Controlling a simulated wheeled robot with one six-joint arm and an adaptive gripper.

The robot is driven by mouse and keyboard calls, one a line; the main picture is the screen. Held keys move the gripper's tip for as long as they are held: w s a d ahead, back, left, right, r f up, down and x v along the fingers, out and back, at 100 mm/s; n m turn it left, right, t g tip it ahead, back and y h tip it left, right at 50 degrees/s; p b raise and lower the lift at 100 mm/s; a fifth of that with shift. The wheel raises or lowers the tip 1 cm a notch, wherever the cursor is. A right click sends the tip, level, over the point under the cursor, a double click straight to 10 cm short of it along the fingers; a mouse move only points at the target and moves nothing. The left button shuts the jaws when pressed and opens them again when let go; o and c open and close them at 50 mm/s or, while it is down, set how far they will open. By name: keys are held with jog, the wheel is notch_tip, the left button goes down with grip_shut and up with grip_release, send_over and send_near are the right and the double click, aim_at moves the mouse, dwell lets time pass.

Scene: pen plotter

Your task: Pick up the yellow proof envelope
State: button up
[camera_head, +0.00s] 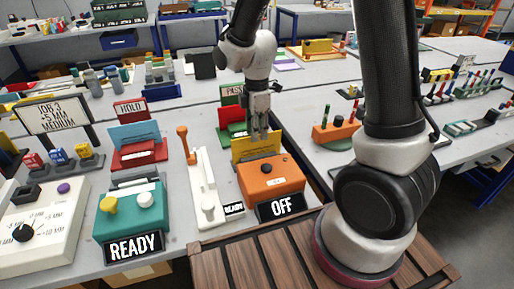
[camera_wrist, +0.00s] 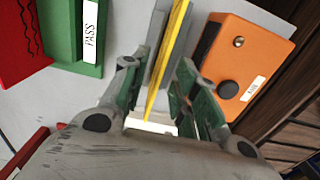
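The yellow proof envelope (camera_head: 243,150) stands upright behind the orange box marked OFF (camera_head: 272,180) in the head view. In the wrist view the envelope (camera_wrist: 177,35) shows edge-on as a thin yellow strip, beside a grey upright piece (camera_wrist: 157,45). My gripper (camera_head: 260,134) points down at the envelope's upper part. In the wrist view my gripper (camera_wrist: 158,78) is open, with its green-padded fingers on either side of the envelope. A gap shows on the left; I cannot tell whether the right finger touches it.
A green PASS holder (camera_head: 232,122) stands just behind the envelope. A red HOLD holder (camera_head: 138,153) stands to the left. A white unit with an orange lever (camera_head: 203,190) is left of the orange box. A teal READY box (camera_head: 130,215) stands further left.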

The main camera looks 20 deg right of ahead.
aim_at(257, 148)
notch_tip(257, 148, down, 4)
jog(key=shift+r, duration=0.25)
grip_shut()
